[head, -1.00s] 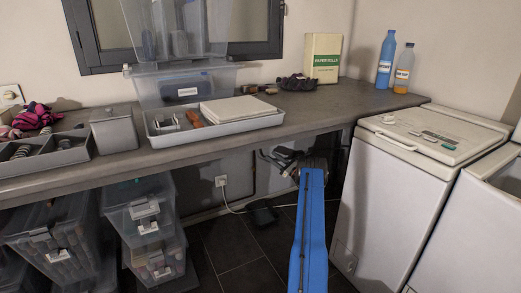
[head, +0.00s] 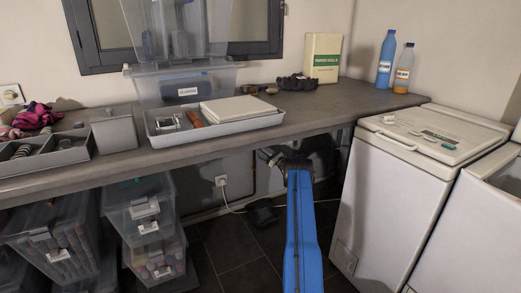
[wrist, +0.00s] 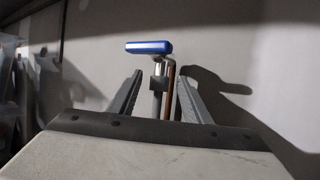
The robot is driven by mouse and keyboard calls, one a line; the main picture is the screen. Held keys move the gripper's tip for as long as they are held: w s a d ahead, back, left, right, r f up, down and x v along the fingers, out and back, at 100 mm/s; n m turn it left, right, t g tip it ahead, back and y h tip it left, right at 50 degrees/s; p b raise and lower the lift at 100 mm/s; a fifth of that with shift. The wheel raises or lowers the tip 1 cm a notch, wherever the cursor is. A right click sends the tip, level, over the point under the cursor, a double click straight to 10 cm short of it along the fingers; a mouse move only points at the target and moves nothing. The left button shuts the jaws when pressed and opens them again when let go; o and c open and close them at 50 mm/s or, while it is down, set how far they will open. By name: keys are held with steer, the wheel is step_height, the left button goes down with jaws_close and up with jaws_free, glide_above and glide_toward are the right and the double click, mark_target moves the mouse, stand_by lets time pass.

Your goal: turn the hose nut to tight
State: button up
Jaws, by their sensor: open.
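In the wrist view a blue lever handle (wrist: 149,47) tops a metal valve and pipe in front of the wall. A dark grey collar (wrist: 158,87), which may be the hose nut, sits below it on the pipe. My gripper (wrist: 159,82) is open and empty, with one finger on each side of the pipe in the picture. I cannot tell how far beyond the fingertips the collar is. In the head view my gripper (head: 270,156) is under the worktop near the back wall, partly hidden by my arm. The nut cannot be made out there.
The worktop (head: 340,106) overhangs my gripper. A copper-coloured pipe (wrist: 171,85) runs just right of the valve. A wall socket (head: 221,181) with a cable is to the left. Dark floor lies between.

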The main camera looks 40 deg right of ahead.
steer(key=c, duration=1.1)
steer(key=shift+o, duration=0.2)
steer(key=shift+a+m+t+h, duration=0.2)
steer(key=shift+m+h, duration=0.6)
steer(key=shift+h, duration=0.65)
steer(key=shift+a+m+t+h, duration=0.15)
steer(key=shift+m+h, duration=0.65)
steer(key=shift+h, duration=0.65)
steer(key=o, duration=1.1)
steer(key=shift+c, duration=0.2)
steer(key=v, duration=1.7)
steer(key=shift+s, duration=0.25)
steer(key=shift+f, duration=0.1)
